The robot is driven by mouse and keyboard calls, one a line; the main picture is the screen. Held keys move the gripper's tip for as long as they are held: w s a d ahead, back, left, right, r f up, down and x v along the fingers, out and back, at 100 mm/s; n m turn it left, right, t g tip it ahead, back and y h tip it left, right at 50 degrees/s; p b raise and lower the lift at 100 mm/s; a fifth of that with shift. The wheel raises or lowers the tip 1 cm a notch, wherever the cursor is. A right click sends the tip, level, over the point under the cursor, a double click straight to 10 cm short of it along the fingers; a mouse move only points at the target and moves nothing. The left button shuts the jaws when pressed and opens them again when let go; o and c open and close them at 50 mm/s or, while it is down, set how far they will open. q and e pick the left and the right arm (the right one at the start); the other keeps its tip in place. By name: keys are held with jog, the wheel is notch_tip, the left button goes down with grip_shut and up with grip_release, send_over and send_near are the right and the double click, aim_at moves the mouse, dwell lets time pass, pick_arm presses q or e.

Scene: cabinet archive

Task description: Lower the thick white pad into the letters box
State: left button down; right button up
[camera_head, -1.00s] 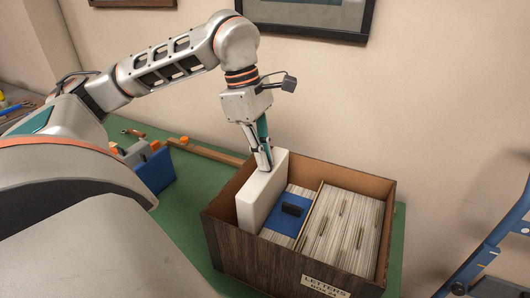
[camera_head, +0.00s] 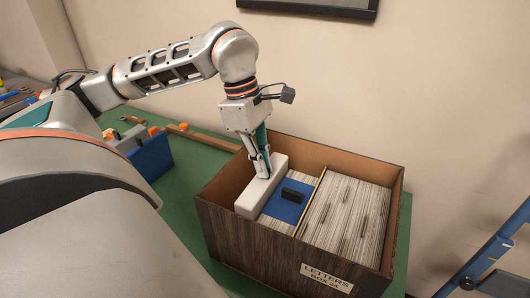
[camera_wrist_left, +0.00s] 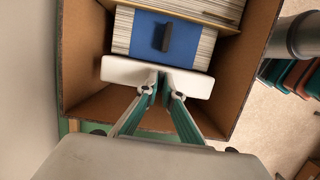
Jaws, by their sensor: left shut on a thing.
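The thick white pad (camera_head: 262,190) stands on edge inside the letters box (camera_head: 262,250), in the slot at its left side. Much of the pad is now below the box rim. My left gripper (camera_head: 266,176) is shut on the pad's top edge. In the left wrist view the left gripper (camera_wrist_left: 160,90) pinches the white pad (camera_wrist_left: 128,70) near its middle. The pad sits beside a paper stack with a blue card (camera_head: 284,206) and black tab. The pad's lower edge is hidden by the box wall. My right gripper is out of view.
Packed papers (camera_head: 345,215) fill the box's right compartment, behind a thin wooden divider. A blue block (camera_head: 152,157) and small items lie on the green table (camera_head: 175,205) to the left. A blue ladder-like frame (camera_head: 490,255) stands at the right.

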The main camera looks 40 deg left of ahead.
pick_arm(q)
jog(key=shift+a+b+x, duration=0.2)
jog(key=shift+b+x, duration=0.25)
jog(key=shift+x, duration=0.4)
jog(key=shift+a+b+x, duration=0.15)
jog(key=shift+b+x, duration=0.25)
jog(key=shift+x, duration=0.4)
jog(key=shift+s+f, duration=0.1)
jog(key=shift+f, duration=0.45)
jog(key=c, duration=2.1)
grip_release()
jog(key=shift+r, duration=0.15)
jog(key=shift+c, duration=0.2)
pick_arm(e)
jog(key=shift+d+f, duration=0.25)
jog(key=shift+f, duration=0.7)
pick_arm(q)
jog(key=shift+c, duration=0.4)
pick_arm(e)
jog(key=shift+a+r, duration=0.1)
pick_arm(q)
jog(key=shift+p+v, duration=1.1)
jog(key=shift+v, duration=0.6)
jog(key=shift+p+v, duration=1.55)
jog(key=shift+v, duration=0.3)
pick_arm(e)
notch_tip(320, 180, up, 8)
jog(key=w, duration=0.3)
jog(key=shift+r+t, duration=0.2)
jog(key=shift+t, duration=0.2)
